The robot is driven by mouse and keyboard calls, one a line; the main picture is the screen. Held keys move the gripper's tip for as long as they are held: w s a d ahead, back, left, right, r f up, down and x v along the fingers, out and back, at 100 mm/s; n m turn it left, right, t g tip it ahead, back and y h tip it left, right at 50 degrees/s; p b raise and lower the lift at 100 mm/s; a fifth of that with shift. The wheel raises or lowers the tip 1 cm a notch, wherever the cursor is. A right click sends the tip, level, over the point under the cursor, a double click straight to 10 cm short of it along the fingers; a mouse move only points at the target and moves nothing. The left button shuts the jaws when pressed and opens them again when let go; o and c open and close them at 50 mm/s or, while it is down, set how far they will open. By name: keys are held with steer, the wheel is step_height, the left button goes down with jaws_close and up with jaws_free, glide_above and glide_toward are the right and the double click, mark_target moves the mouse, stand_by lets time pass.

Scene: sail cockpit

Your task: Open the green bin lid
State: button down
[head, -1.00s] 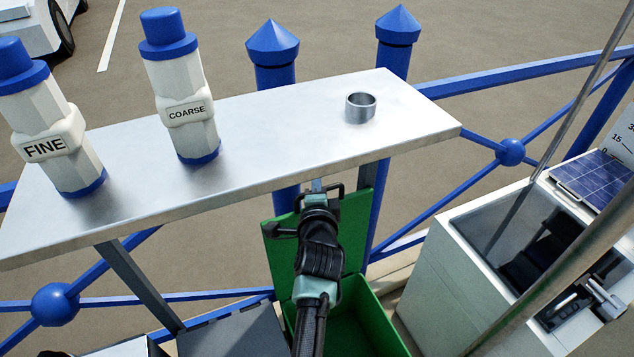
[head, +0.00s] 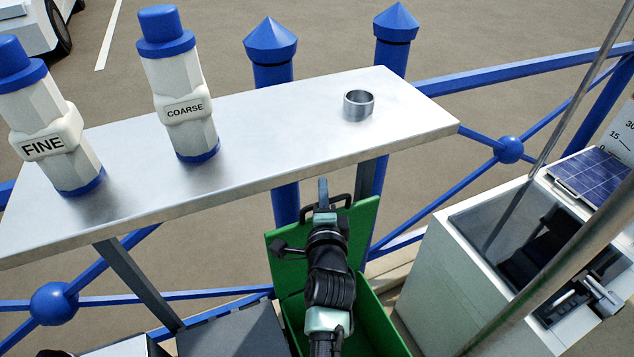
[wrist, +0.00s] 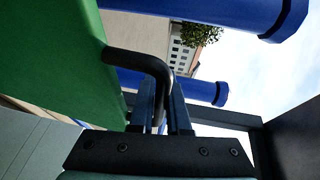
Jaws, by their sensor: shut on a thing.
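The green bin (head: 378,318) stands below the shelf in the head view, its inside showing at the right of my arm. Its green lid (head: 362,226) is raised and stands steeply at the back of the bin. A black handle (head: 345,200) is at the lid's upper edge. My gripper (head: 322,190) is at that handle, and my arm hides part of the lid and bin. In the wrist view the lid (wrist: 50,60) fills the left side, and my gripper (wrist: 168,100) is shut on the black bent handle (wrist: 150,62).
The metal shelf (head: 290,130) overhangs just behind and left of the lid. It bears FINE (head: 55,130) and COARSE (head: 180,90) bottles and a metal ring (head: 359,104). Blue posts (head: 285,203) and rails stand behind. A white box (head: 470,270) is at the right.

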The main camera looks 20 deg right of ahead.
steer(key=shift+s+f+t, duration=0.1)
steer(key=shift+s+t, duration=0.3)
steer(key=shift+s, duration=0.75)
steer(key=c, duration=0.9)
jaws_free()
steer(key=shift+p+v, duration=6.45)
steer(key=shift+p, duration=2.6)
